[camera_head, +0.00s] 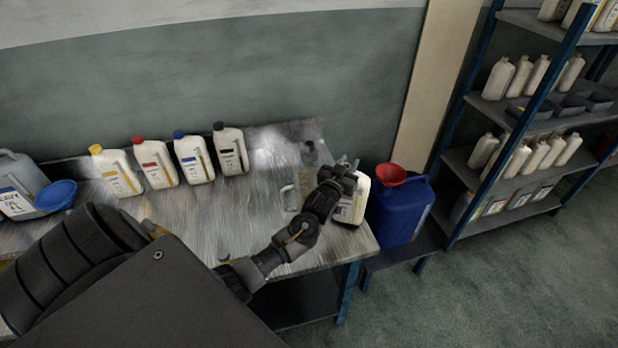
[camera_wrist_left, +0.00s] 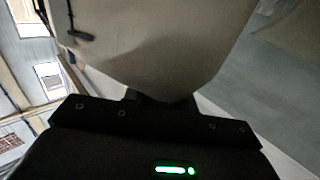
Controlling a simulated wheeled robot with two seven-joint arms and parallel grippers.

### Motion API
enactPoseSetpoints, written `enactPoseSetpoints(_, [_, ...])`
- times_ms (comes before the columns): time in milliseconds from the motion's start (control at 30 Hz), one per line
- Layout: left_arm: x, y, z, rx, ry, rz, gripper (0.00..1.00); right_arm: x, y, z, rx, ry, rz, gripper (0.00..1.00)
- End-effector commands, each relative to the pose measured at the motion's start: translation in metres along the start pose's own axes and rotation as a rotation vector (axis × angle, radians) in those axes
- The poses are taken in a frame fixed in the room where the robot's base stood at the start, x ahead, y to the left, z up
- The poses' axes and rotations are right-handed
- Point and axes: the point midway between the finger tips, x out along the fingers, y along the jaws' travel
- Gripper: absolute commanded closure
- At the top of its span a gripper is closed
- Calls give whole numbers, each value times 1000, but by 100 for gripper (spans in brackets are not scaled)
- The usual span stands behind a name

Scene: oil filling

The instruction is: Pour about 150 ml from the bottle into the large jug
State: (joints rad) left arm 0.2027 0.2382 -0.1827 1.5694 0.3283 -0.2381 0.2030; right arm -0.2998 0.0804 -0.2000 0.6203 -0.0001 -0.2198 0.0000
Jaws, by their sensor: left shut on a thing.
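My left gripper (camera_head: 345,176) is at the right end of the metal workbench, shut on a cream-white bottle (camera_head: 352,203). The bottle looks roughly upright, partly hidden behind the gripper and wrist. In the left wrist view the bottle's pale body (camera_wrist_left: 150,45) fills the upper middle, right in front of the gripper. A clear jug (camera_head: 290,196) with a handle stands on the bench just left of my gripper; my arm hides part of it, and I cannot tell its fill level. My right gripper is not in view.
Several white bottles with coloured caps (camera_head: 194,160) stand in a row along the back of the bench (camera_head: 190,222). A grey canister (camera_head: 20,185) with a blue funnel (camera_head: 55,195) is at far left. A blue drum (camera_head: 400,212) with a red funnel (camera_head: 391,174) stands beyond the bench's right edge, before shelving (camera_head: 500,110).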

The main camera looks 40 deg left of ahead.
Motion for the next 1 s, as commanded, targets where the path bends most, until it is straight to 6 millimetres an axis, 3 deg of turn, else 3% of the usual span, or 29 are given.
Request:
enactPoseSetpoints(367, [-1,-4,-2,-53,19,0,100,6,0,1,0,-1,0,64])
enactPoseSetpoints(1000, [-8,-33,2,-360,91,0,100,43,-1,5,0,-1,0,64])
